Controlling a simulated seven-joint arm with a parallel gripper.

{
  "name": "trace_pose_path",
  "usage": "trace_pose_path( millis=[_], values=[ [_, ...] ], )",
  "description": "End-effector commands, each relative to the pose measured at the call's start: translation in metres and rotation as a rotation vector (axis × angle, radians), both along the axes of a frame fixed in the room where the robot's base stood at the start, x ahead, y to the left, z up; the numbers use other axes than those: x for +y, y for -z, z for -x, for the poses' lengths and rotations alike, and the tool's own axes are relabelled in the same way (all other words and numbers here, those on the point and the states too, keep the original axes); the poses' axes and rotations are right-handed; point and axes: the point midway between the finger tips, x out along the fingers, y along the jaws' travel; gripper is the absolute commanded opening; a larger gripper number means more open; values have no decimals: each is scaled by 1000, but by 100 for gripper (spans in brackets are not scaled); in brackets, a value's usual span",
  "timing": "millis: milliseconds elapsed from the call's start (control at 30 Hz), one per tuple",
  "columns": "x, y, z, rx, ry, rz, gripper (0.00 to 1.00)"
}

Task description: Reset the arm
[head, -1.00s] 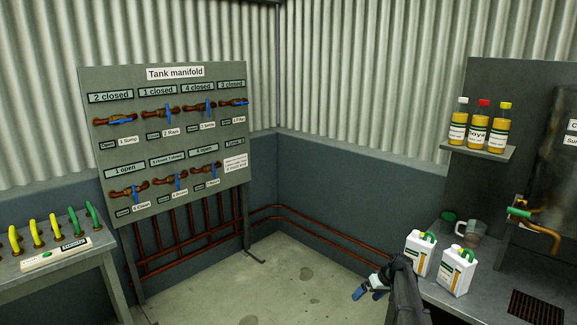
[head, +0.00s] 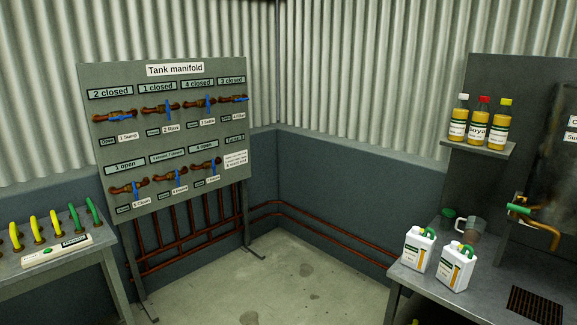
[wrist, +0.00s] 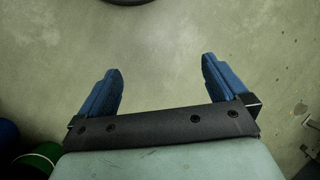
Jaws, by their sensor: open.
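My gripper (wrist: 160,80) shows only in the wrist view. Its two blue fingers stand wide apart with nothing between them. Bare concrete floor (wrist: 165,45) lies beyond the fingertips. In the head view now, neither my arm nor my gripper is visible.
A grey tank manifold board (head: 235,170) with several blue-handled valves stands at the left. A bench (head: 60,272) with yellow and green handles is at the lower left. At the right, a grey bench (head: 490,290) holds two white jugs (head: 419,249). Open floor (head: 285,285) lies between.

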Motion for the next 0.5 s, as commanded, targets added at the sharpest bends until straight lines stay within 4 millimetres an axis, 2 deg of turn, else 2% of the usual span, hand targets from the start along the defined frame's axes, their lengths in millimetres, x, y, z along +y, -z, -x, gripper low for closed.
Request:
trace_pose_path(
  millis=[33, 200, 300, 400, 500],
  values=[
    [4, 1, 30, 30, -2, 19, 100],
    [8, 7, 103, 113, -4, 89, 100],
    [8, 8, 139, 154, -7, 128, 100],
    [7, 7, 167, 185, -11, 159, 100],
    [6, 6, 185, 204, -12, 180, 100]
  ],
)
